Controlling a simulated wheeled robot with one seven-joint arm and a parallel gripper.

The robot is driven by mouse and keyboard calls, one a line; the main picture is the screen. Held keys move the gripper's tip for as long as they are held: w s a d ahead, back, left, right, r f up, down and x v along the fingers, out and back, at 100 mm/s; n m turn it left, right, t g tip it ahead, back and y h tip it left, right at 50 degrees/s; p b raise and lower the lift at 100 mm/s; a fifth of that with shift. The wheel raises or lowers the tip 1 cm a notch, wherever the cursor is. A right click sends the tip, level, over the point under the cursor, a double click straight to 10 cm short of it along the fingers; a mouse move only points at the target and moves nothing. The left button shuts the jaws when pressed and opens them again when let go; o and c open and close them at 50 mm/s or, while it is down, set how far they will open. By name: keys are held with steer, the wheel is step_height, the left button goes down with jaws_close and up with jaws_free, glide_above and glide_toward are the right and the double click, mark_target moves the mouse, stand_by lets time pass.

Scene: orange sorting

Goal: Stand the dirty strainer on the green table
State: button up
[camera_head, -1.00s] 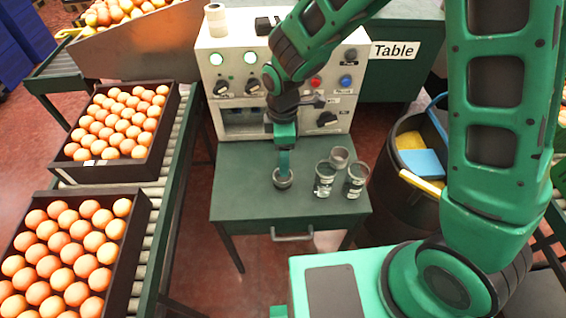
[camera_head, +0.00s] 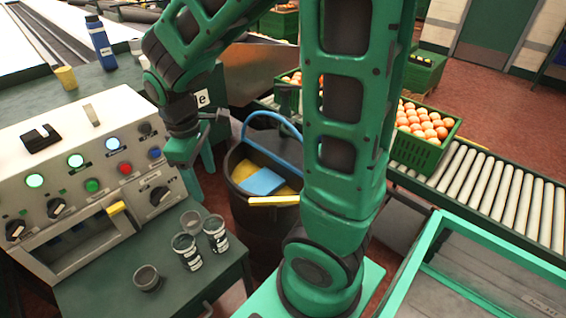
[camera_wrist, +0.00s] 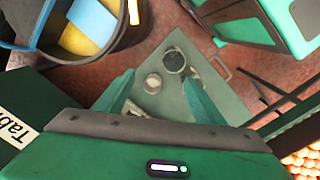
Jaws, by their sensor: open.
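Several small grey cup-like strainers stand upright on the green table (camera_head: 98,290). One strainer (camera_head: 146,279) stands apart near the front left. The others are a plain one (camera_head: 190,221) at the back and two with white labels, one (camera_head: 186,252) left and one (camera_head: 216,236) right. I cannot tell which is dirty. My gripper (camera_head: 196,160) is raised above and beyond the table, near the black bin. In the wrist view its green fingers (camera_wrist: 159,82) are spread, with nothing between them; strainers (camera_wrist: 174,60) show on the table below.
A grey control machine (camera_head: 85,190) with knobs and lit buttons borders the table. A black bin (camera_head: 262,218) holding blue and yellow things stands beside it. A green crate of oranges (camera_head: 423,150) is on a roller conveyor (camera_head: 490,190) at the right.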

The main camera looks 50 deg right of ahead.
steer(key=s+d+r+m, duration=0.3)
steer(key=s+d+m, duration=0.3)
steer(key=s, duration=0.3)
steer(key=s+d+r+m+y, duration=0.1)
steer(key=s+d+r+m, duration=0.1)
steer(key=s+d+m, duration=0.5)
steer(key=shift+s+d+r, duration=0.15)
steer(key=shift+s+r, duration=0.25)
steer(key=shift+s, duration=0.65)
steer(key=shift+w+f, duration=0.25)
steer(key=shift+w, duration=0.4)
